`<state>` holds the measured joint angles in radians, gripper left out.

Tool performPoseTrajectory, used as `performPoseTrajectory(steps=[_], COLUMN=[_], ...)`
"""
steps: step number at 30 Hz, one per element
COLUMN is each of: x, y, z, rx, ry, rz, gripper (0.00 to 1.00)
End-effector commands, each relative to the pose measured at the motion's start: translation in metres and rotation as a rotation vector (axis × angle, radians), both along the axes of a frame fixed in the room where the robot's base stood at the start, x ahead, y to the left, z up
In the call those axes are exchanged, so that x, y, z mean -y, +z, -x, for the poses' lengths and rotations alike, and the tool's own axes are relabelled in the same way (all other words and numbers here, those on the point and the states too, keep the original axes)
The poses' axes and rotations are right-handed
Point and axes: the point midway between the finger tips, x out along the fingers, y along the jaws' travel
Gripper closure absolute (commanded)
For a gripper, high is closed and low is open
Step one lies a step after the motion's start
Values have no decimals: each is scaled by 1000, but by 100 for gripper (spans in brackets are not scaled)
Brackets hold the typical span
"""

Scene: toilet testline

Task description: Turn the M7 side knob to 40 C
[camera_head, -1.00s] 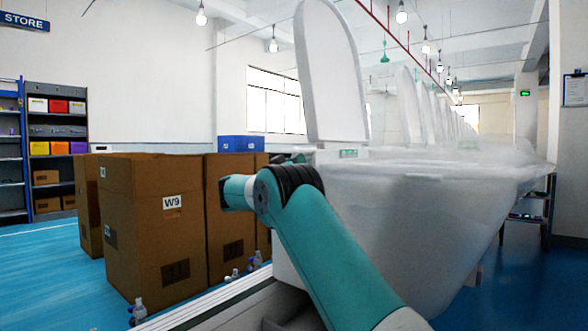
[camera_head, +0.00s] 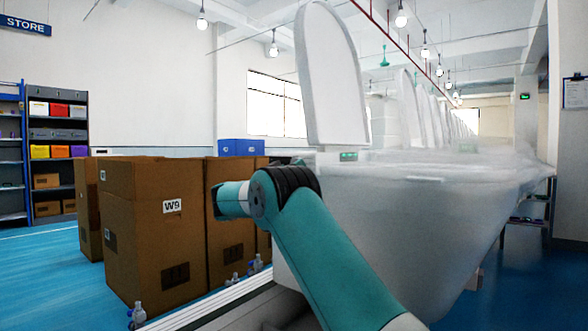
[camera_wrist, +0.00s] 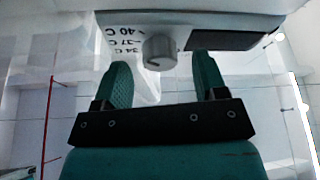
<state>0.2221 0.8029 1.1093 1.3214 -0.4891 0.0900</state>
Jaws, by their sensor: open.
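The side knob (camera_wrist: 159,51) is a small grey cylinder on the toilet's side panel (camera_wrist: 120,20) in the wrist view. Printed marks reading 40 C, 37 C and 34 C sit to its left, and look upside down or tilted. My gripper (camera_wrist: 163,72) is open, with one teal finger on each side of the knob. The fingertips are close to the knob's height in the picture; I see no contact with it. In the head view the toilet (camera_head: 400,215) has its lid (camera_head: 333,75) raised.
Tall brown cartons (camera_head: 150,235), one marked W9, stand left of my arm. More toilets recede to the right. Blue floor (camera_head: 45,270) is clear at the far left.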

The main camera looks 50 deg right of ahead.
Motion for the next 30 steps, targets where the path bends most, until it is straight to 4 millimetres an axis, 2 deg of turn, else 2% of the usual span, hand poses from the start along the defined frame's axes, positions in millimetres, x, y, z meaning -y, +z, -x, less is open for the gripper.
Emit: performPoseTrajectory(steps=[5, 6, 10, 30], x=[-40, -44, -62, -122], y=[-18, -26, -34, -58], z=[6, 8, 11, 22], rx=[-4, 3, 4, 5], ry=[5, 4, 3, 2], rz=[1, 2, 1, 0], gripper=[34, 34, 34, 34])
